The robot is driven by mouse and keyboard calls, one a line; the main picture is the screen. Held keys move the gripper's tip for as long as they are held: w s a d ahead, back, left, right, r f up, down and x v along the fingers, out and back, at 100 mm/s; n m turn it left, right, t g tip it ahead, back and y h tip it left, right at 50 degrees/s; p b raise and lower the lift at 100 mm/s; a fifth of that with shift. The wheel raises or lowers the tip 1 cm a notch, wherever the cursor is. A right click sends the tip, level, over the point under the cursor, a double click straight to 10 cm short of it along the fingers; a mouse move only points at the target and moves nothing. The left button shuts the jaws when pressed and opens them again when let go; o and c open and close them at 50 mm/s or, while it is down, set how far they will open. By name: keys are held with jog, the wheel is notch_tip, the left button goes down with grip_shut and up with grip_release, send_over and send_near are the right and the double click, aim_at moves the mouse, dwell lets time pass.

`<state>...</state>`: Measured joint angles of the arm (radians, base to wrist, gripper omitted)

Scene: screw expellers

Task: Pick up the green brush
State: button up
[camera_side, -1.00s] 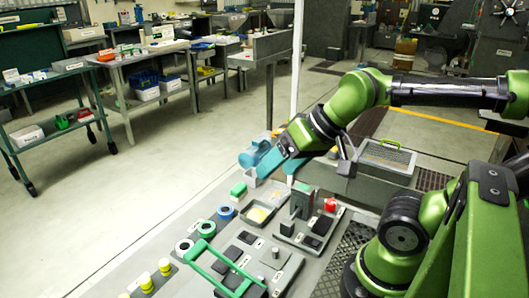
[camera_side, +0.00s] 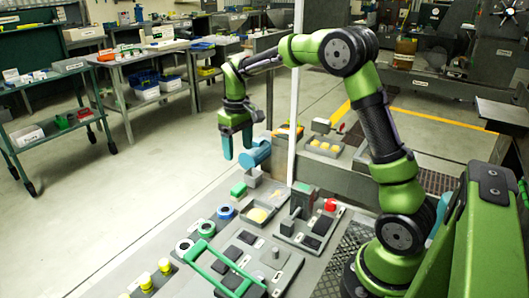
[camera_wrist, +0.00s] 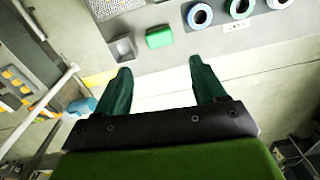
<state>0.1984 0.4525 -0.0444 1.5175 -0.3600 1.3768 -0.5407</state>
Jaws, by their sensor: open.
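A small green block-like piece (camera_side: 238,189), which may be the green brush, lies at the far left corner of the grey bench. It also shows in the wrist view (camera_wrist: 159,38), near the top, beyond my fingertips. Its bristles cannot be made out. My gripper (camera_side: 237,150) points down, above and a little behind this piece in the side view. In the wrist view my gripper (camera_wrist: 160,68) has its two dark green fingers wide apart. Nothing is between them but pale floor and the bench edge.
A small grey holder (camera_side: 252,178) is beside the green piece. Blue and white rings (camera_side: 226,212), a green handle frame (camera_side: 215,262) and a red piece (camera_side: 330,204) occupy the bench. Floor lies left.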

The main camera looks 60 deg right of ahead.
jog(key=r, duration=0.1)
jog(key=n, duration=0.1)
send_over(239, 186)
notch_tip(239, 186, down, 10)
jog(key=shift+s+a+f, duration=0.15)
jog(key=shift+f, duration=3.1)
jog(key=shift+c, duration=0.3)
jog(key=c, duration=0.7)
jog(key=shift+o, duration=0.2)
notch_tip(239, 186, up, 10)
jog(key=shift+r, duration=0.1)
